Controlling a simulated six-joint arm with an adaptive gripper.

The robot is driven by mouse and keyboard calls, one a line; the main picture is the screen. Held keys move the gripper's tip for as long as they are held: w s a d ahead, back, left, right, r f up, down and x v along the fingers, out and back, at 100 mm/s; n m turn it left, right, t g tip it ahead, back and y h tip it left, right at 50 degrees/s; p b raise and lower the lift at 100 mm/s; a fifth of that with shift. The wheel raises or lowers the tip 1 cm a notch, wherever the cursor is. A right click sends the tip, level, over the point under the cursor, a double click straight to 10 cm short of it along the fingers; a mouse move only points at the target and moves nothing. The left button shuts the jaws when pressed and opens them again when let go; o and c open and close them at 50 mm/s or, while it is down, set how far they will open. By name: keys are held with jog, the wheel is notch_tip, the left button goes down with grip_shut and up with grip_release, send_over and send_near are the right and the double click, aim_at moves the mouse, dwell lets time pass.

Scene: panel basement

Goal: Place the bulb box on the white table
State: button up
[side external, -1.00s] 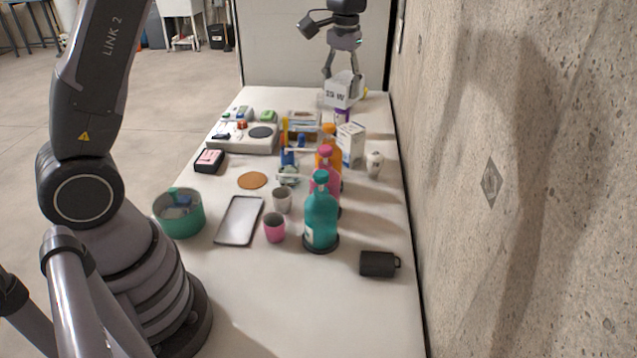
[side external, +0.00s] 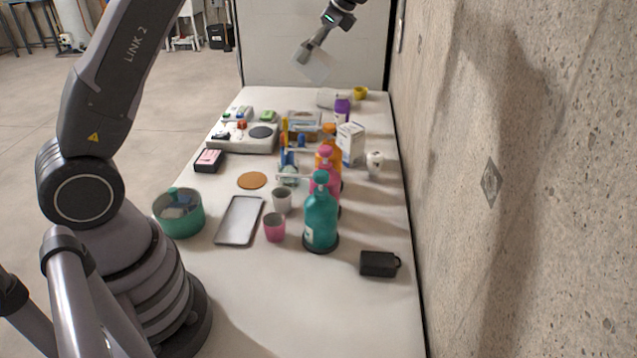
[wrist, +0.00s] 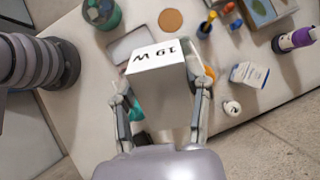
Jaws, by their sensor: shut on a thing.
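The white bulb box shows in the wrist view (wrist: 158,78) with "19 W" printed on its top face. My gripper (wrist: 160,98) has a finger on each side of it and is shut on it. In the side external view the box (side external: 314,65) hangs tilted and somewhat blurred from my gripper (side external: 308,52), in the air above the far end of the white table (side external: 335,310). The table's front part is bare.
Several bottles stand at the table's right half, the teal one (side external: 321,217) nearest. Another white carton (side external: 350,144), a small white bulb-like item (side external: 374,163), cups, a grey tray (side external: 239,220), a green pot (side external: 179,214) and a black box (side external: 379,263) also stand there. A concrete wall borders the right.

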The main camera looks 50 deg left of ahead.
aim_at(326, 54)
jog(key=w+m+t+y, duration=0.1)
jog(key=m, duration=0.1)
jog(key=d+r+m+t+y, duration=0.1)
jog(key=m, duration=0.1)
jog(key=w+m+t+y, duration=0.1)
jog(key=m, duration=0.2)
jog(key=shift+w+d+r+t+y, duration=0.2)
jog(key=shift+w+d+t+y, duration=0.1)
jog(key=shift+t, duration=0.1)
jog(key=w+d+m+t+h, duration=0.4)
jog(key=w+d+m+t, duration=0.1)
jog(key=d+m+t, duration=0.8)
jog(key=shift+w+a+f+t+y, duration=0.1)
jog(key=shift+f+t+y, duration=0.3)
jog(key=shift+f, duration=5.4)
jog(key=shift+s+a+f+t+y, duration=0.15)
jog(key=shift+f+t, duration=0.45)
jog(key=shift+f, duration=5.15)
jog(key=shift+w+a+f+t+y, duration=0.15)
jog(key=shift+f+t, duration=0.35)
jog(key=shift+f, duration=5.3)
jog(key=shift+f, duration=0.1)
jog(key=o, duration=1.2)
